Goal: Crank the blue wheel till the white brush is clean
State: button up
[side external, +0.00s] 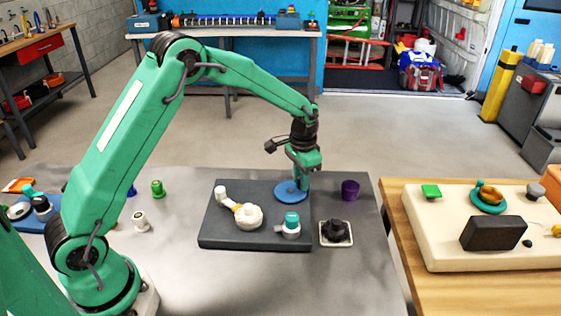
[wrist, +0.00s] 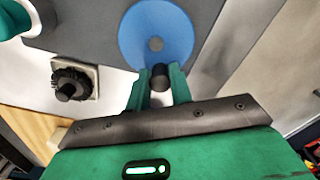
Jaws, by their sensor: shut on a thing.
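The blue wheel (side external: 287,192) lies flat near the back right of a dark grey board (side external: 222,237). In the wrist view the blue wheel (wrist: 152,30) is a disc with a grey hub. My gripper (side external: 303,184) is at the wheel's right side. Its two green fingers (wrist: 160,80) are shut on the wheel's dark upright handle (wrist: 160,70) near the rim. A white, lumpy round piece (side external: 249,216), which looks like the white brush, sits on the board left of the wheel. Its bristles and any dirt are too small to tell.
A teal-capped piece (side external: 291,219) stands at the board's front right. A black bristled piece on a white square plate (side external: 336,232) and a purple cup (side external: 350,190) stand right of the board. A cream block (side external: 430,245) lies on the wooden table at right.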

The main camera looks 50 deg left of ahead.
aim_at(288, 183)
jog(key=shift+a, duration=0.1)
jog(key=shift+a, duration=0.55)
jog(key=shift+a+f, duration=0.1)
jog(key=shift+s+a, duration=0.1)
jog(key=shift+a, duration=0.4)
dwell(0.3)
jog(key=shift+a, duration=0.1)
jog(key=shift+s+a, duration=0.45)
